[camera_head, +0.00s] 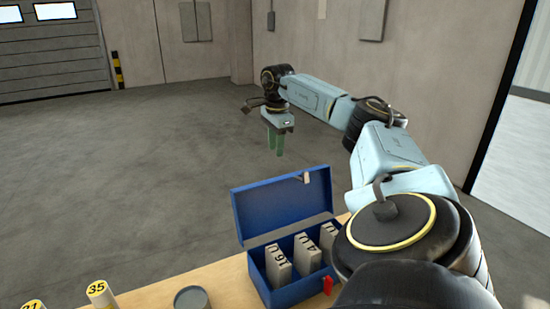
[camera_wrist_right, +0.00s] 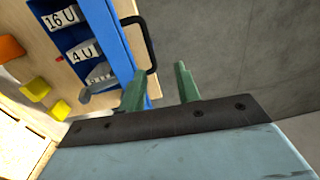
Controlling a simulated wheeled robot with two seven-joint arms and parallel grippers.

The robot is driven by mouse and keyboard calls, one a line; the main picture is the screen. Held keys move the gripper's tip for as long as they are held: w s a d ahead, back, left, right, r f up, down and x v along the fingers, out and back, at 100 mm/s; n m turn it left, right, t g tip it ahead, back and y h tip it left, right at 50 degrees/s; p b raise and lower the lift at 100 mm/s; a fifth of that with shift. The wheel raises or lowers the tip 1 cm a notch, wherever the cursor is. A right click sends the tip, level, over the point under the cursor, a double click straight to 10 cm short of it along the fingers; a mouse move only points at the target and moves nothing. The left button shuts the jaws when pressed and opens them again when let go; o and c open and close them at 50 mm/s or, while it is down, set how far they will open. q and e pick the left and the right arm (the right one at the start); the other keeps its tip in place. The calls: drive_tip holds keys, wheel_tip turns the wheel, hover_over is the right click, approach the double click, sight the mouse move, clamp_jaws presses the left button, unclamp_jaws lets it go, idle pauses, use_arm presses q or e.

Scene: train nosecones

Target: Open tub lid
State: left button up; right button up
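A blue tub (camera_head: 298,292) stands on the wooden table, with its lid (camera_head: 285,205) raised and leaning back behind it. Labelled grey blocks (camera_head: 279,265) stand inside. The tub also shows in the right wrist view (camera_wrist_right: 72,38), with its blue lid (camera_wrist_right: 108,35) beside it and a black handle (camera_wrist_right: 148,42) at the lid's edge. My right gripper (camera_head: 275,150) hangs in the air beyond the lid, apart from it. Its green fingers are spread and empty in the right wrist view (camera_wrist_right: 158,75). My left gripper is not in view.
The wooden table (camera_head: 218,272) carries a grey round container (camera_head: 192,298) and yellow-topped cylinders marked 35 (camera_head: 99,292) and 21 (camera_head: 33,305). Orange and yellow pieces (camera_wrist_right: 35,88) show in the right wrist view. Open floor (camera_head: 150,170) lies beyond the table.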

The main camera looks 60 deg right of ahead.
wheel_tip(320, 180, up, 2)
drive_tip(key=shift+s+a+r, duration=0.1)
drive_tip(key=shift+r, duration=0.05)
idle(0.6)
